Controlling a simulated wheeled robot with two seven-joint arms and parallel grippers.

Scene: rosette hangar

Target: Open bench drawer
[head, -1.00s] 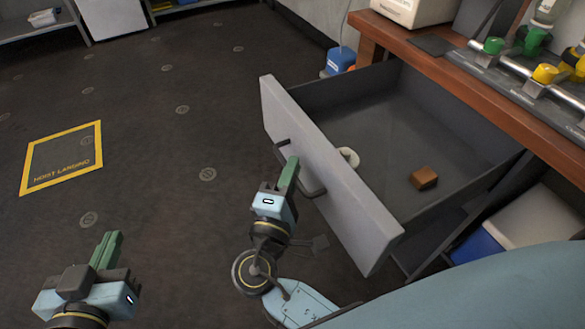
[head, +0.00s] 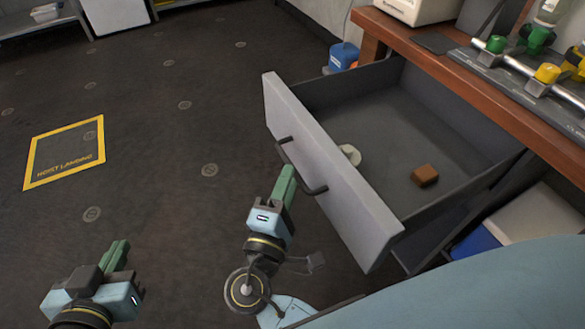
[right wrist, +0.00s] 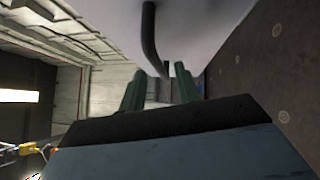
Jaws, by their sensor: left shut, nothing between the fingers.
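The grey bench drawer (head: 332,170) stands pulled well out from under the wooden bench (head: 500,80). Its dark bar handle (head: 300,168) is on the front panel. My right gripper (head: 286,180) is just in front of the handle, apart from it. In the right wrist view its two green fingers (right wrist: 158,88) are spread, and the handle (right wrist: 150,40) shows beyond them. My left gripper (head: 117,254) is shut and empty, low at the left over the floor. Inside the drawer lie a brown block (head: 425,176) and a pale round thing (head: 349,154), partly hidden by the front panel.
Valves with green and yellow knobs (head: 547,74) stand on the bench top. A blue container (head: 343,56) is on the floor behind the drawer. A white and blue box (head: 535,215) sits under the bench. The floor at left, with a yellow-framed marking (head: 65,152), is clear.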

